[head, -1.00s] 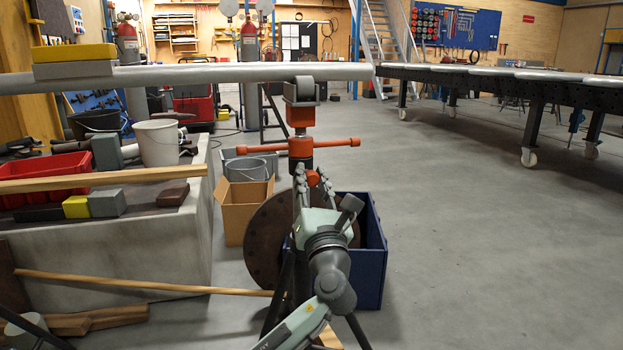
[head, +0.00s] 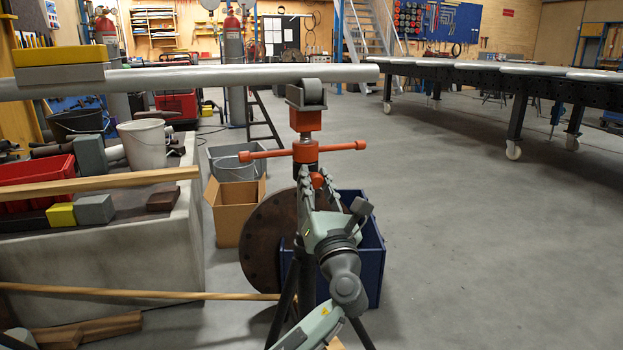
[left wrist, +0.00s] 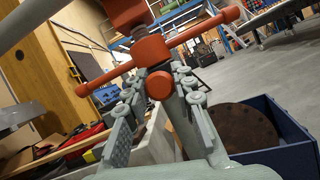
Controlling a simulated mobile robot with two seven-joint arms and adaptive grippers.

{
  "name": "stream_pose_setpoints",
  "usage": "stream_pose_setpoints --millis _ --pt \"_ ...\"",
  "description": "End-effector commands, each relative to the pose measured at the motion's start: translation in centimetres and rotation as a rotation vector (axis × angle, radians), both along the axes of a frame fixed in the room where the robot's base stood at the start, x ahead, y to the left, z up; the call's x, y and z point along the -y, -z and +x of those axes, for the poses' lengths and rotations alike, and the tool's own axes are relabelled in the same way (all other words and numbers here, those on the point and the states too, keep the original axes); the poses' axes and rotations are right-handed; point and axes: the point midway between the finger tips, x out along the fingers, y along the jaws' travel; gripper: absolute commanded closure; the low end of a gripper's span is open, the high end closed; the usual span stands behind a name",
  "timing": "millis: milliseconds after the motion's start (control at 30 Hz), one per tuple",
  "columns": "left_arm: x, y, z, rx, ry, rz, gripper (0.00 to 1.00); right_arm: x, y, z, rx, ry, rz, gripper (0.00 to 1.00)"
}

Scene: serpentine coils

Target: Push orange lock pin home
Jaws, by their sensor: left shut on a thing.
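The orange lock pin (head: 317,181) shows as a small round orange end on the stand's upright, below the orange T-handle (head: 305,152). In the left wrist view the pin (left wrist: 159,85) faces the camera. My left gripper (head: 319,178) reaches up to the stand from below, its two fingers on either side of the pin. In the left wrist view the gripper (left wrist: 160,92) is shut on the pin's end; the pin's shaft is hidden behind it. How deep the pin sits cannot be told. My right gripper is not in view.
A long grey pipe (head: 220,76) rests on the stand's roller (head: 313,92). A blue crate (head: 368,260), a rusty round flange (head: 262,245) and a cardboard box (head: 232,212) stand around the stand's base. A concrete block with tools is at left. The floor at right is clear.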

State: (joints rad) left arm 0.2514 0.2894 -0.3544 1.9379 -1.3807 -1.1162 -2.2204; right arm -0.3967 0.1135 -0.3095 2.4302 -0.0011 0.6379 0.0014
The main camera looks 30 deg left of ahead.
Motion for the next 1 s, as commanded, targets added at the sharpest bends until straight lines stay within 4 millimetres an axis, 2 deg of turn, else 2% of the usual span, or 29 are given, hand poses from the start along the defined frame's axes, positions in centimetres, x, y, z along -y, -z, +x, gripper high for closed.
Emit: stream_pose_setpoints --millis 133,167,333,733,1000 --pt "-0.5 -0.2 0.1 0.001 -0.006 0.001 1.0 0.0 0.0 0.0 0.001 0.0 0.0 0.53" --pt "-0.5 -0.2 0.2 0.001 -0.006 0.001 0.74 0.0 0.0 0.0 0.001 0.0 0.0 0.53" --pt "-0.4 -0.2 0.1 0.001 -0.005 0.001 0.53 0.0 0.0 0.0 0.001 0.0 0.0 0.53" --pt "0.3 0.3 -0.4 -0.001 -0.001 0.0 0.53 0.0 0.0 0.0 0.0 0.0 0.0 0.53" --pt "3.6 2.3 -4.0 -0.003 -0.001 -0.002 0.53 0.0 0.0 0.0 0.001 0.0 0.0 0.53"
